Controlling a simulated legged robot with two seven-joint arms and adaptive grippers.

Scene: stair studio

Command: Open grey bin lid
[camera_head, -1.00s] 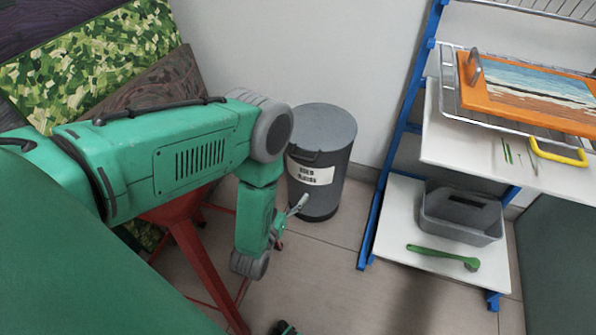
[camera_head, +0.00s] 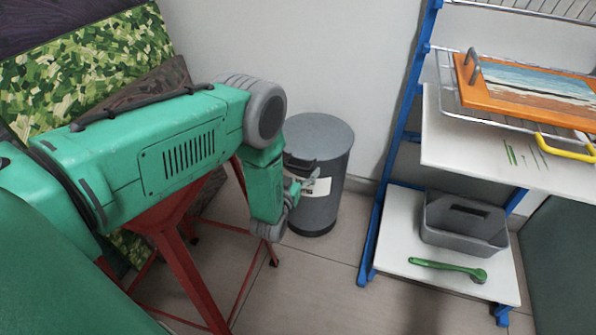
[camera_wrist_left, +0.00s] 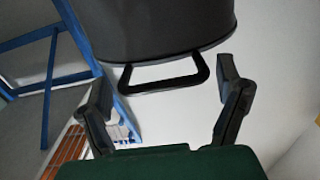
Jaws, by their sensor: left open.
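The grey bin (camera_head: 320,213) stands on the floor against the wall, with a white label on its front. Its round lid (camera_head: 320,134) is down on the body. A dark handle (camera_head: 299,161) juts from the front of the lid, partly behind my arm. My left gripper (camera_head: 304,183) is in front of the bin, just below the handle in the head view, and mostly hidden by my own wrist. In the left wrist view, my left gripper (camera_wrist_left: 161,75) is open, its fingers apart on either side of the loop handle (camera_wrist_left: 166,87) and not closed on it.
A red stool (camera_head: 183,265) stands below my arm. Floor between bin and rack is clear.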

